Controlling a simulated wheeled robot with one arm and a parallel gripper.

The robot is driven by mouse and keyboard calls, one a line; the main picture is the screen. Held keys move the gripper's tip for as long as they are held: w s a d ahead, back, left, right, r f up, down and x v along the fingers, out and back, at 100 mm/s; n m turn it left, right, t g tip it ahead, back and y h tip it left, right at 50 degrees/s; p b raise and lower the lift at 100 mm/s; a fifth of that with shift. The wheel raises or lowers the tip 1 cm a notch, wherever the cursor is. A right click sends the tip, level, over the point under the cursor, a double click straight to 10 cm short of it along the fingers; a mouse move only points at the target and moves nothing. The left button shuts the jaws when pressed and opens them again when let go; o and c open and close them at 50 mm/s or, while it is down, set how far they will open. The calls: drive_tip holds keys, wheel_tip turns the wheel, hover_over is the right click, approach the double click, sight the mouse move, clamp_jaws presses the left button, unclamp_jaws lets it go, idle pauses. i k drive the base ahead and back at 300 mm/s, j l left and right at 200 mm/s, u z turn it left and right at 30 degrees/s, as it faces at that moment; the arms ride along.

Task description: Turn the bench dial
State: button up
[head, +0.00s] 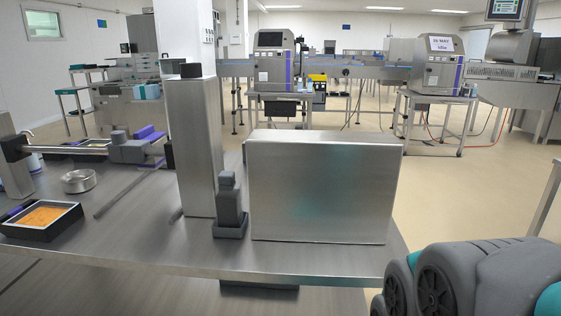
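A low round silver piece (79,181) lies on the left part of the steel bench top (130,235); it may be the bench dial, but no markings show on it. A dark grey upright fitting (230,205) with a narrow knob-like top and a square base stands between the steel column and the steel box; I cannot tell whether it turns. My gripper is not in view. Grey and teal parts of my arm fill the lower right corner, in front of the bench and apart from it.
A tall steel column (195,145) and a wide steel box (322,188) rise from the bench. A black tray with orange contents (72,228) sits at the left, near a horizontal bar with a grey block (130,150). Open floor (460,200) lies to the right.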

sight(192, 69)
drive_tip(key=u, duration=1.3)
drive_tip(key=i+z, duration=0.45)
drive_tip(key=i, duration=0.15)
drive_tip(key=k+l+u, duration=0.5)
drive_tip(key=u, duration=0.25)
